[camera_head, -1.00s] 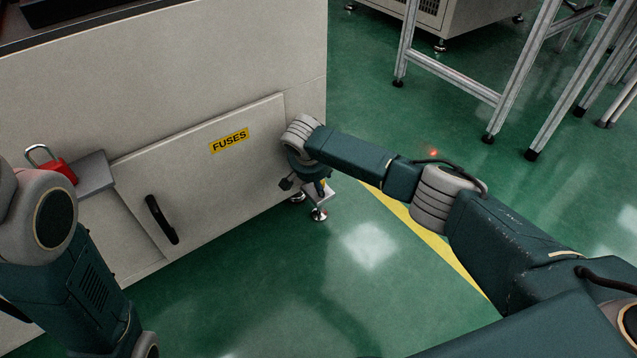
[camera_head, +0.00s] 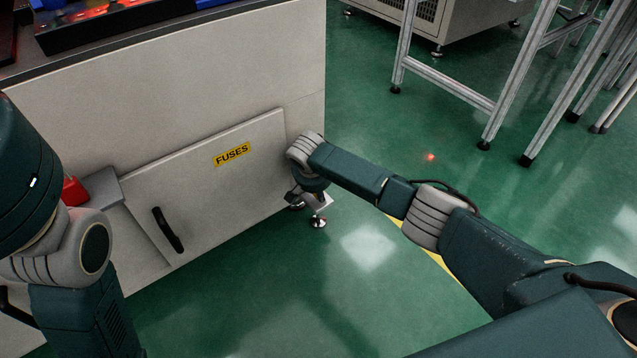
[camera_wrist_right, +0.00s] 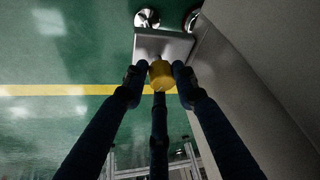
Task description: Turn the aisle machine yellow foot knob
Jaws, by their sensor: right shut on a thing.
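The yellow foot knob (camera_wrist_right: 162,74) sits at a grey metal bracket (camera_wrist_right: 165,43) beside the machine's side wall in the right wrist view. My right gripper (camera_wrist_right: 160,80) is shut on the knob, with fingers on its left and right and one below it. In the head view my right gripper (camera_head: 308,194) is at the lower right corner of the machine (camera_head: 170,75), and the knob is hidden there. My left arm is at the left edge of the head view, but its gripper is not in the picture.
A metal foot (camera_head: 318,222) stands on the green floor near my right gripper. An aluminium frame (camera_head: 450,85) stands at the upper right. The floor between is clear.

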